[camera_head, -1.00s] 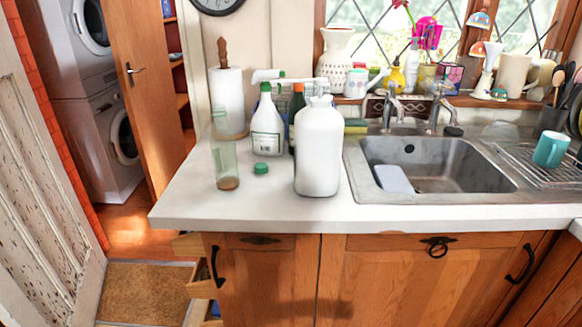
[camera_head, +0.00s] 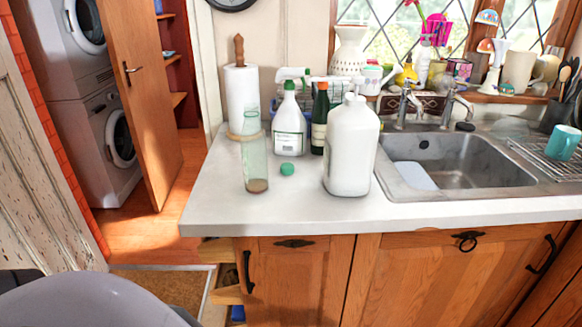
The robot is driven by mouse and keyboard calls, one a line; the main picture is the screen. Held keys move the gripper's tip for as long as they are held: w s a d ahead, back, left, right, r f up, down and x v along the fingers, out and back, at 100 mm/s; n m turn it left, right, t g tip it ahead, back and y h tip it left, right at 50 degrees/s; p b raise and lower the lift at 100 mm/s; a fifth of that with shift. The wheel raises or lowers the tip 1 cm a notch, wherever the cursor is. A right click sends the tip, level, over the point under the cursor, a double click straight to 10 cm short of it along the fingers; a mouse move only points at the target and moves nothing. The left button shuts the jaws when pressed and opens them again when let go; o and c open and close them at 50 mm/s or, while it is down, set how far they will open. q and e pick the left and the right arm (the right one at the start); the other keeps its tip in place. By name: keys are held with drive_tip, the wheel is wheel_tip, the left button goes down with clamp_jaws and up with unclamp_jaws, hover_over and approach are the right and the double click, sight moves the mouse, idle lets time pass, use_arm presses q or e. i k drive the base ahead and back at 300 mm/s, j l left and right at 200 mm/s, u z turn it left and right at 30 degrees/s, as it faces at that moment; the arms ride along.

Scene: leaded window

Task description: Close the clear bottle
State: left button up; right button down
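The clear bottle (camera_head: 255,160) stands upright on the white worktop, left of the large white jug. It is a pale greenish see-through bottle with a little brown stuff at its bottom, and no cap shows on its top. A small green cap (camera_head: 287,169) lies on the worktop just right of the bottle's base, apart from it. Neither gripper shows. A grey rounded part of mine fills the lower left corner.
A large white jug (camera_head: 351,148) stands right of the cap. A white spray bottle (camera_head: 289,125), a dark bottle (camera_head: 320,118) and a paper towel roll (camera_head: 242,98) stand behind. The sink (camera_head: 462,160) is to the right. The worktop's front left is clear.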

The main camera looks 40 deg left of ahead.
sight(253, 137)
drive_tip(key=k+j, duration=0.15)
drive_tip(key=j, duration=0.2)
drive_tip(key=k+j+z, duration=0.1)
drive_tip(key=j, duration=0.25)
drive_tip(key=k+j+z, duration=0.1)
drive_tip(key=j, duration=0.25)
drive_tip(key=k+j, duration=0.25)
drive_tip(key=j+z, duration=0.05)
drive_tip(key=j, duration=0.05)
